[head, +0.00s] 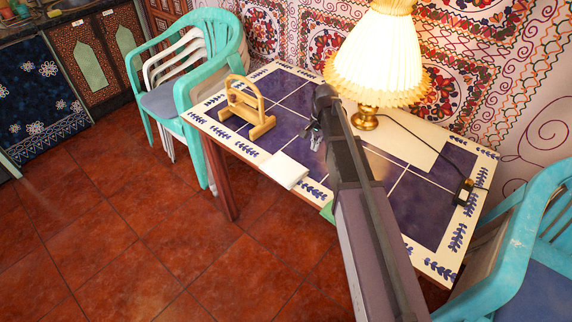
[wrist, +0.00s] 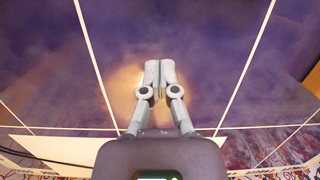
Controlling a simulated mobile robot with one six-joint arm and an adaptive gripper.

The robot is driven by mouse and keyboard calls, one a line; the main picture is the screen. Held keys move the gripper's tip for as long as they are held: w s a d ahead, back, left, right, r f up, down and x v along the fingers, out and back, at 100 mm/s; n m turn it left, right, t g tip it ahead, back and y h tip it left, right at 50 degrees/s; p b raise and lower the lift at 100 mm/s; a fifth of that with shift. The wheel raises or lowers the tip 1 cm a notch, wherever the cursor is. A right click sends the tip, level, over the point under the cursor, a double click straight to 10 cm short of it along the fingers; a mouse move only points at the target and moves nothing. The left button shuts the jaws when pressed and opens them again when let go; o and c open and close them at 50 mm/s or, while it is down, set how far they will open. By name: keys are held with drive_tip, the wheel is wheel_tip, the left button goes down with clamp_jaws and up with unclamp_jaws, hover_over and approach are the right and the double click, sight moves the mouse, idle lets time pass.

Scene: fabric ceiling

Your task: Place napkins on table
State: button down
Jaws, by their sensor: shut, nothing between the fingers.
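A white folded stack that looks like napkins (head: 284,169) lies flat at the front edge of the tiled table (head: 297,151). An empty-looking wooden holder (head: 247,108) stands upright on the table, behind and left of the stack. My gripper (head: 316,140) is over the table, to the right of the holder and behind and right of the stack, apart from both. In the wrist view my gripper (wrist: 160,68) has its fingertips together with nothing between them. Below it are dark purple tiles (wrist: 60,70) with pale lines; the stack and holder are outside that view.
A lit lamp (head: 375,60) with a pleated shade stands at the back of the table, close to my arm. A black cable with a small box (head: 464,190) lies at the right. Turquoise chairs stand at the left (head: 190,95) and right (head: 510,245). The red floor (head: 150,240) in front is clear.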

sight(285, 166)
drive_tip(key=w, duration=0.1)
drive_tip(key=w+a+m, duration=0.1)
drive_tip(key=w+a, duration=0.1)
drive_tip(key=shift+w+f, duration=0.15)
drive_tip(key=shift+f, duration=0.2)
drive_tip(key=s+a, duration=0.2)
drive_tip(key=s, duration=0.1)
drive_tip(key=s+a+b, duration=0.1)
drive_tip(key=s+a, duration=0.2)
drive_tip(key=s+a+f, duration=0.1)
drive_tip(key=s+a, duration=0.2)
drive_tip(key=shift+s, duration=0.1)
drive_tip(key=shift+f+b, duration=0.25)
drive_tip(key=shift+b, duration=0.2)
drive_tip(key=shift+s+d, duration=0.1)
